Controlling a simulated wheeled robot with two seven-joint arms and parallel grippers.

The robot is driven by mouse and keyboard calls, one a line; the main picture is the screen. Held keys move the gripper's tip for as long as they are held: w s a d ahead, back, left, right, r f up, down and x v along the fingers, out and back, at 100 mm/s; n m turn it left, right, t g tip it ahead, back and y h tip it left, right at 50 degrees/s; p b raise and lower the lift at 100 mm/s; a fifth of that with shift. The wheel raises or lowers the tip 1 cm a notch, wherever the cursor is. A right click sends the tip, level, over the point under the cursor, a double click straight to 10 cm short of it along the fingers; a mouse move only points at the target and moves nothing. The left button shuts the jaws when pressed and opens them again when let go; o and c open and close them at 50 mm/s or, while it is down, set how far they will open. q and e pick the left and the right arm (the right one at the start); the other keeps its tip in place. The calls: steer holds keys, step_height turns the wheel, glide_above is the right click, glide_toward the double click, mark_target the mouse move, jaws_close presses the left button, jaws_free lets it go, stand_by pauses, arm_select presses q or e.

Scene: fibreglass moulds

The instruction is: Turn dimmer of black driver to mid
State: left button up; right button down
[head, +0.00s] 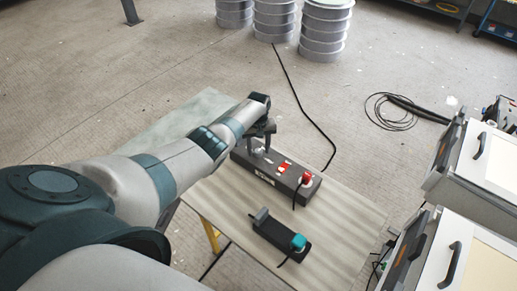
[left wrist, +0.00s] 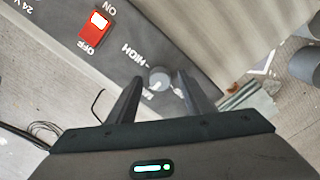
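The black driver (head: 286,184) is a long dark box lying on the table, with a red switch and a red plug on top. In the left wrist view the driver (left wrist: 140,30) shows its red ON/OFF switch (left wrist: 94,30) and a round grey dimmer knob (left wrist: 160,78) next to the word HIGH. A second word starting with M is partly covered. My left gripper (head: 262,146) is over the driver's far left end. In the left wrist view my left gripper (left wrist: 158,84) is open, one finger on each side of the knob. Finger contact cannot be told. My right gripper is out of view.
A smaller dark device (head: 283,238) with a teal plug lies nearer on the wooden table (head: 345,215). White-topped cabinets (head: 480,170) stand at the right. Grey spools (head: 325,30) and a black cable (head: 310,112) are on the floor behind.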

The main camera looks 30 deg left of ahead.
mark_target(258, 151)
arm_select(q)
steer(key=shift+r, duration=0.1)
steer(key=shift+r, duration=0.5)
step_height(258, 151, up, 16)
steer(key=b, duration=0.2)
steer(key=shift+r, duration=0.15)
stand_by(0.6)
